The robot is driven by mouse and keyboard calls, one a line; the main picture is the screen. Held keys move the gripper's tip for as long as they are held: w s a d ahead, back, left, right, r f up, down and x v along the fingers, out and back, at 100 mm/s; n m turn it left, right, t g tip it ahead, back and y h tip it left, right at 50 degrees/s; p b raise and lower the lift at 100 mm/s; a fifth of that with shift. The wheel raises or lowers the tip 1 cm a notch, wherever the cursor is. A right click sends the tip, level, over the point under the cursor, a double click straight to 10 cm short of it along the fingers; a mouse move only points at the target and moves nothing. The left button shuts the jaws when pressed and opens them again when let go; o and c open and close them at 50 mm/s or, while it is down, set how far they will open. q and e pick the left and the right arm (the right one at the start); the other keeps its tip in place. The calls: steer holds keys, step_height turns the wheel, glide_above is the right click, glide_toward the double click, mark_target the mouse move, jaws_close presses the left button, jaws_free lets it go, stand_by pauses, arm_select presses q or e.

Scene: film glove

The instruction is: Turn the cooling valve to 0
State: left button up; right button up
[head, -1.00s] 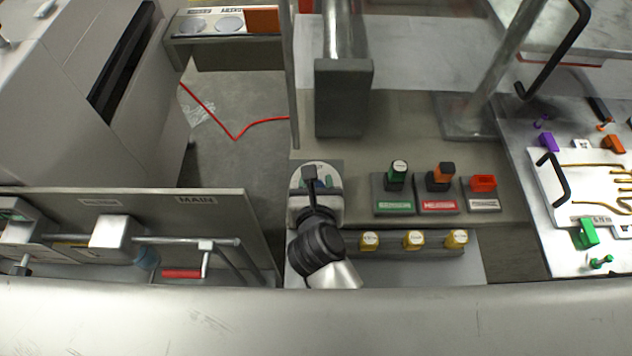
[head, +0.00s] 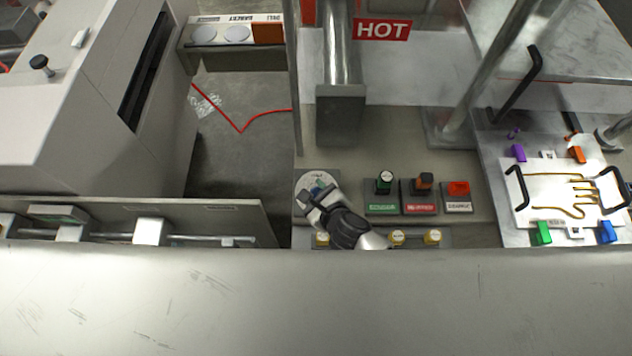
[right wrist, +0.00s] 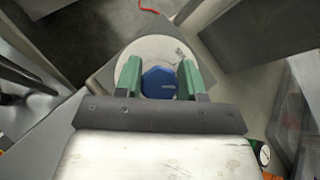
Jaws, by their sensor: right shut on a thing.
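The cooling valve shows as a blue knob (right wrist: 158,84) on a round pale dial (right wrist: 150,48) in the right wrist view. In the head view the dial (head: 305,179) lies left of the row of buttons, with the knob mostly hidden by my gripper. My right gripper (head: 314,194) comes down over the dial, tilted to the upper left. In the right wrist view its green fingers (right wrist: 160,76) stand on either side of the knob and are shut on it. The dial's marks are too small to read. My left gripper is out of view.
Yellow knobs (head: 397,237) line the front edge. A post (head: 340,115) rises behind the dial. A white board with handles (head: 552,215) lies far right.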

steer(key=n+g+y, duration=0.1)
steer(key=n+g, duration=0.1)
steer(key=n, duration=0.2)
steer(key=shift+w+r, duration=0.1)
steer(key=shift+w, duration=0.05)
steer(key=n+g+y, duration=0.1)
steer(key=n+g, duration=0.1)
steer(key=n, duration=0.1)
steer(key=shift+a+n, duration=0.1)
steer(key=shift+n, duration=0.3)
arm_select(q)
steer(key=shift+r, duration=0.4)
arm_select(e)
steer(key=shift+n+g, duration=0.7)
steer(key=shift+n, duration=0.1)
steer(key=shift+s, duration=0.25)
steer(key=o, duration=0.9)
steer(key=shift+a, duration=0.1)
steer(key=shift+c, duration=0.2)
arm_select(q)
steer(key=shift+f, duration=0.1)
arm_select(e)
steer(key=v, duration=1)
steer(key=shift+d+r, duration=0.2)
steer(key=shift+r, duration=0.1)
steer(key=shift+g, duration=0.3)
